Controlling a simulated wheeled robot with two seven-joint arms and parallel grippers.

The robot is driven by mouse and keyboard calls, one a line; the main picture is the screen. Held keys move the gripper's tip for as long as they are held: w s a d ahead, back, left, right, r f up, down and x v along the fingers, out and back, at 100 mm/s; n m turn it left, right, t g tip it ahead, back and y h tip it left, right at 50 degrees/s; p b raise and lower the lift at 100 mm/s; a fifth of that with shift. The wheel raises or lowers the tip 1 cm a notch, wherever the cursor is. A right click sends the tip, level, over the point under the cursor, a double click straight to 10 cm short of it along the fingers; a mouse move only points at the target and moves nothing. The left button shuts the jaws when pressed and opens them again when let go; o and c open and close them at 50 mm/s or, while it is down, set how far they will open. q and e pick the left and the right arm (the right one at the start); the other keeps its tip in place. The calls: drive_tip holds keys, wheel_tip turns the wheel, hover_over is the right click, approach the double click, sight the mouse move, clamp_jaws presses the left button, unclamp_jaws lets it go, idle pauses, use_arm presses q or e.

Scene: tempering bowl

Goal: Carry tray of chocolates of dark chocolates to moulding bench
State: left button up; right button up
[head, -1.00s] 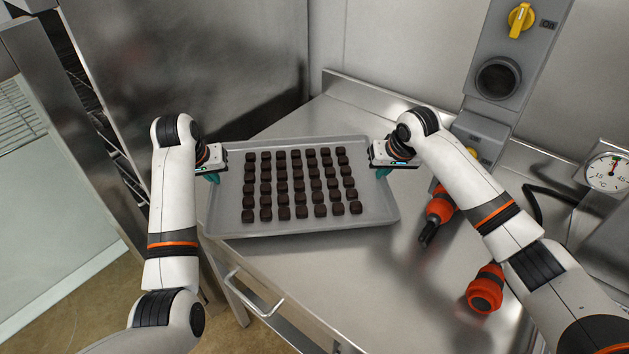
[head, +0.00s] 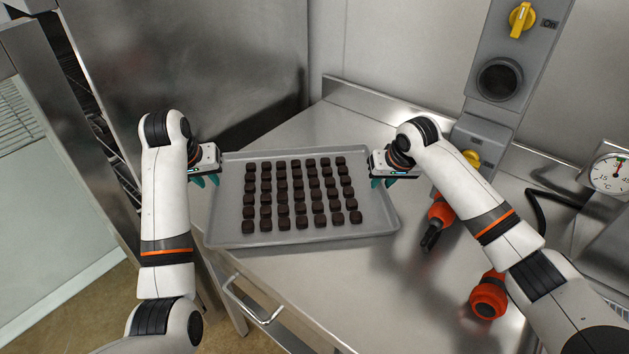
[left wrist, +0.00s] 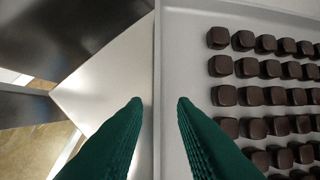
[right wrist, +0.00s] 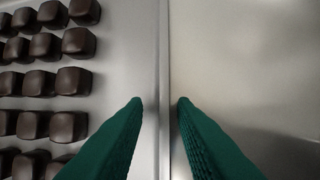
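The grey tray (head: 300,238) lies flat and appears to rest on the steel bench (head: 345,285). It carries rows of dark chocolates (head: 301,190), all upright. My left gripper (head: 198,182) is at the tray's left rim, and my right gripper (head: 383,183) is at its right rim. In the left wrist view, the open green fingers (left wrist: 160,100) stand apart on either side of the tray rim. In the right wrist view, the open fingers (right wrist: 160,101) also straddle the rim with gaps. Finger height against the rim is hard to tell.
Two orange-red tools with black parts, one behind (head: 441,211) and one in front (head: 488,296), lie right of the tray. A machine column (head: 497,80) and a dial gauge (head: 608,174) stand at the right. A steel cabinet (head: 180,70) is behind left. The bench's front is clear.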

drive_tip(key=shift+d, duration=0.1)
use_arm(q)
drive_tip(key=v, duration=0.8)
use_arm(e)
drive_tip(key=v, duration=1.2)
use_arm(q)
drive_tip(key=shift+s+f, duration=0.1)
